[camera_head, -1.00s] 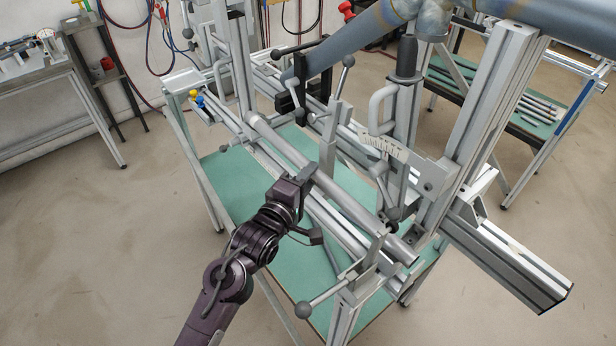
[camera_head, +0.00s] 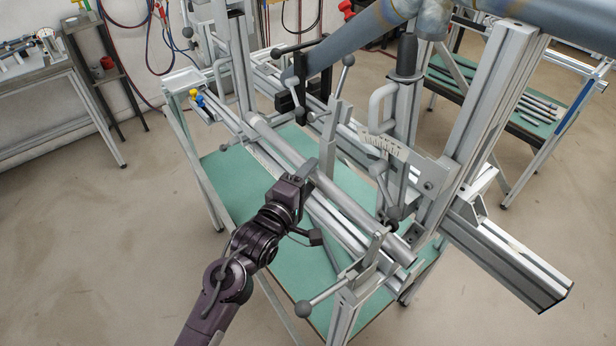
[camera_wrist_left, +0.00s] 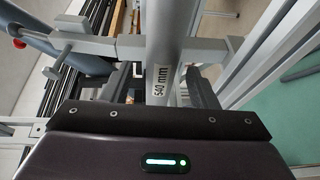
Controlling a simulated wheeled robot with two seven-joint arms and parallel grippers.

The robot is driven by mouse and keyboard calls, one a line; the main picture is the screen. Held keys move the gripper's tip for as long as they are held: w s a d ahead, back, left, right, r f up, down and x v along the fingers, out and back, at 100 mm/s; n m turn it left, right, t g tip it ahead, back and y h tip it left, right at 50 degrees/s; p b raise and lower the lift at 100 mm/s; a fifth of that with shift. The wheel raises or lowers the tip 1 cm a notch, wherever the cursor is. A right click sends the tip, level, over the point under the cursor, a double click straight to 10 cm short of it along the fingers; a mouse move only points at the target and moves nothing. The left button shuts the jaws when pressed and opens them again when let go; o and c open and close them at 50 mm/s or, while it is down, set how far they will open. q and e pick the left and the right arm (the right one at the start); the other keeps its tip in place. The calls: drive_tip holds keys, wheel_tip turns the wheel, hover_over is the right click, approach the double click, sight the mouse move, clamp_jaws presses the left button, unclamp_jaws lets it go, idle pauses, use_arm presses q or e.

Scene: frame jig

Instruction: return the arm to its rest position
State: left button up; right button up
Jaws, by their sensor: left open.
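My left arm reaches in from the lower left in the head view, with its gripper (camera_head: 309,170) at the grey metal tube (camera_head: 345,205) lying along the jig. In the left wrist view the tube (camera_wrist_left: 165,35) carries a "540 mm" label and runs between the open fingers, close in front of the wrist housing. The fingertips are partly hidden, and I cannot tell whether they touch the tube. My right gripper is not in view.
Around the gripper stand the jig's rails, upright posts (camera_head: 490,110), clamp levers with ball knobs (camera_head: 303,309) and a scale plate (camera_head: 386,147). The green table top (camera_head: 225,180) is bare left of the arm. Open floor (camera_head: 100,240) lies further left.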

use_arm(q)
drive_tip(key=b+v, duration=0.1)
drive_tip(key=v, duration=0.7)
drive_tip(key=s+a+f+m+g+y, duration=0.2)
drive_tip(key=a+f, duration=0.1)
drive_tip(key=f, duration=0.9)
drive_tip(key=s+a+f+m+g+y, duration=0.2)
drive_tip(key=s+a+f, duration=0.1)
drive_tip(key=f, duration=1)
drive_tip(key=s+a+f+m+g+y, duration=0.2)
drive_tip(key=a+f, duration=0.1)
drive_tip(key=f, duration=0.9)
drive_tip(key=s+a+f+m+g+y, duration=0.1)
drive_tip(key=s+a+f+m+g, duration=0.1)
drive_tip(key=s+a+f, duration=0.2)
drive_tip(key=s+a+f+m+g+y, duration=0.1)
drive_tip(key=s+a+f+m+g, duration=0.2)
drive_tip(key=s+f, duration=0.7)
drive_tip(key=s+a+f+m+g+y, duration=0.1)
drive_tip(key=s+a+f, duration=0.4)
drive_tip(key=s, duration=1.2)
wheel_tip(320, 180, down, 2)
drive_tip(key=shift+s+f+m+g, duration=0.15)
drive_tip(key=shift+s+m+g, duration=0.25)
drive_tip(key=shift+m+g, duration=0.45)
